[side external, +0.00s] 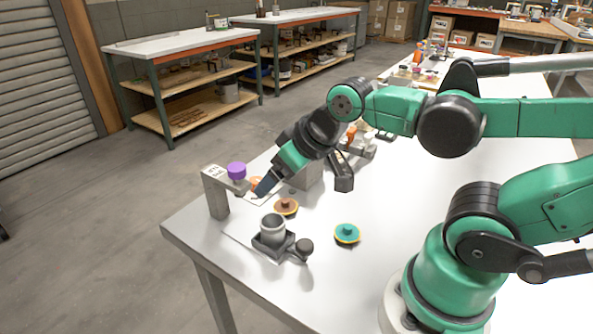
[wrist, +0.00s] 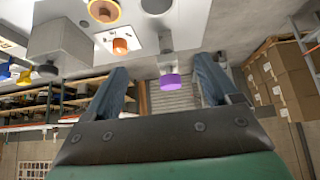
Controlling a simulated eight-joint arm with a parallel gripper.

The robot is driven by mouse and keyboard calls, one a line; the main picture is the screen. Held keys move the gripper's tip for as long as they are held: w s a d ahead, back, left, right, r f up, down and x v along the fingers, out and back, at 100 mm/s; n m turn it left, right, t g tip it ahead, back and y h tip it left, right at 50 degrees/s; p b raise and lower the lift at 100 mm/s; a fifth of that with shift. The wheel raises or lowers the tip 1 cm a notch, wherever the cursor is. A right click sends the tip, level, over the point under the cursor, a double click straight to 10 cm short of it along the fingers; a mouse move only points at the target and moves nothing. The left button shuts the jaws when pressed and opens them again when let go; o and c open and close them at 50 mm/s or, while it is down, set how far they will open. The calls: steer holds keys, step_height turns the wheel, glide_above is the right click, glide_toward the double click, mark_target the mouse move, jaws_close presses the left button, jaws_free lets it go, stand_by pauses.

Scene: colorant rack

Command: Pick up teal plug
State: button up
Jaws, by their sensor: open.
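The teal plug (side external: 347,233) is a round teal disc with a small knob and a yellow-orange rim. It lies on the white table, right of the grey cup, in the side external view. I do not see it in the wrist view. My gripper (side external: 266,185) is open, held above the table near the purple plug, up and left of the teal plug and clear of it. In the wrist view its two blue-grey fingers (wrist: 160,82) are spread, with nothing held; the purple plug shows in the gap between them.
An orange plug (wrist: 120,46) and grey block (wrist: 60,50) are close. Table around the teal plug is clear.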

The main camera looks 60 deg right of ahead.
stand_by(0.4)
steer(key=shift+o, duration=1.2)
steer(key=shift+d, duration=0.1)
